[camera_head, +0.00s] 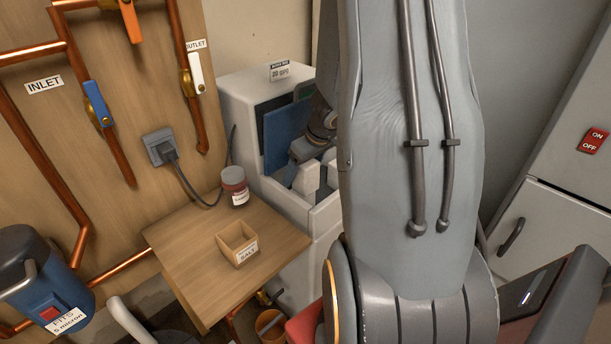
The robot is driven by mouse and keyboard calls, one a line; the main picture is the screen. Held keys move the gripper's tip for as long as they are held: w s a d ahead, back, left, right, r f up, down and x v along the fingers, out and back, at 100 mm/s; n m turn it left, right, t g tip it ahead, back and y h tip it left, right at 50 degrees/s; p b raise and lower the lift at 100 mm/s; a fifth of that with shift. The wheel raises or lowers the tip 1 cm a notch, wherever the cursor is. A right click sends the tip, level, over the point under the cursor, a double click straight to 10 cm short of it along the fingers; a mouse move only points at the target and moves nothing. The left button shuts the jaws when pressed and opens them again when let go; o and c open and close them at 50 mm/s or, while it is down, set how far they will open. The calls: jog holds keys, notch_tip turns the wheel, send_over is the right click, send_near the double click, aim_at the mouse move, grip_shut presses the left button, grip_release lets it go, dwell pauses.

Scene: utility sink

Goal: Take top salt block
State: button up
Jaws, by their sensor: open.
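A white water softener cabinet (245,100) stands behind the small wooden shelf, with an open compartment at its front. Pale blocks that look like salt blocks (307,178) show inside the compartment, low and close to my gripper. My gripper (303,170) reaches down into this opening from the right and is open. Its fingers are small in the view and partly merge with the blocks, so I cannot tell whether they touch the top block. My large grey arm hides the right side of the cabinet and part of the compartment.
A wooden shelf (190,255) holds a small open wooden box (237,243) and a lidded jar (235,186). A blue panel (284,130) stands upright at the compartment. Copper pipes with valves run along the left wall. A blue filter housing (45,285) is at lower left.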

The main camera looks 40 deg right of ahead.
jog(key=shift+f, duration=0.15)
jog(key=c, duration=1.6)
jog(key=shift+w, duration=0.1)
jog(key=shift+c, duration=0.4)
jog(key=shift+r, duration=0.2)
